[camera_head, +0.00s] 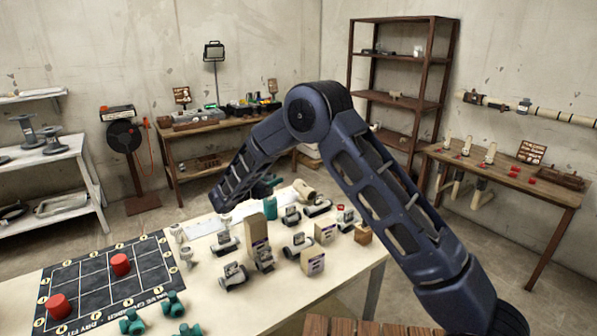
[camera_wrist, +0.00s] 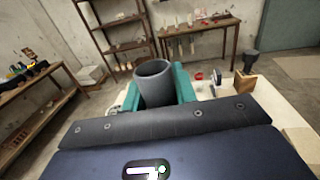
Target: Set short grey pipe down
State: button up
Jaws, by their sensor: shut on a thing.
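The short grey pipe (camera_wrist: 154,88) stands between the two teal fingers of my gripper (camera_wrist: 157,84) in the wrist view, its open round end facing up toward the camera. My gripper is shut on it. The lower part of the pipe is hidden by the gripper body, so I cannot tell whether it touches the table. In the head view my arm hides most of the gripper and the pipe. The cream worktable (camera_head: 240,309) lies below, with its far part behind my arm.
A dark grid board (camera_head: 95,295) with two red caps (camera_head: 121,265) lies at left. Teal fittings (camera_head: 131,321) stand at the front. A brown rack (camera_head: 402,95) and side benches (camera_head: 505,180) stand behind.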

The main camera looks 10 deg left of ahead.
jog(key=s+a+f+m+g+h, duration=0.1)
jog(key=s+a, duration=0.5)
jog(key=s, duration=0.4)
jog(key=s+a+f, duration=0.2)
jog(key=s+a, duration=0.5)
jog(key=s, duration=0.4)
jog(key=shift+w+d+f, duration=0.1)
jog(key=shift+w+f, duration=0.05)
jog(key=shift+f, duration=2.6)
jog(key=shift+w+d+f, duration=0.1)
jog(key=shift+f, duration=2.7)
jog(key=shift+w+d+f, duration=0.1)
jog(key=shift+w+f, duration=0.05)
jog(key=shift+f, duration=2.6)
jog(key=shift+f, duration=0.6)
jog(key=o, duration=1)
notch_tip(320, 180, up, 20)
jog(key=shift+r, duration=0.1)
